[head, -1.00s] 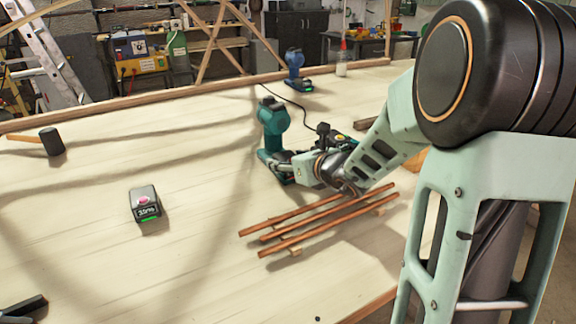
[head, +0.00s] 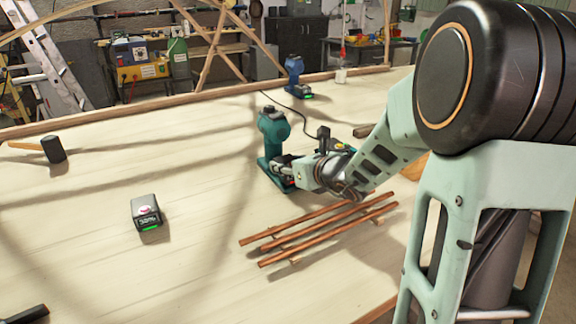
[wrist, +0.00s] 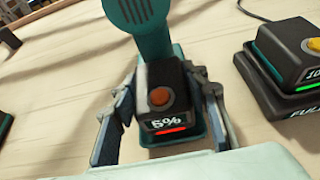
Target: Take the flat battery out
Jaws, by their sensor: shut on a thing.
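The teal tool (head: 274,135) stands upright on the bench. In the wrist view its upper body (wrist: 140,20) rises behind the flat battery. The flat battery (wrist: 163,100) is a black block in the tool's foot, with an orange button, a "5%" readout and a red bar. My gripper (wrist: 160,122) is shut on the flat battery, one finger along each side. In the head view my gripper (head: 287,168) reaches the tool's foot from the right, and the battery is mostly hidden.
A charger (wrist: 285,95) holding a green-lit battery (wrist: 290,52) stands close right of the tool. Another green-lit battery (head: 146,212) lies at left. Several brown laths (head: 320,232) lie in front. A mallet (head: 53,149) and a blue tool (head: 294,72) stand further off. The left bench is mostly clear.

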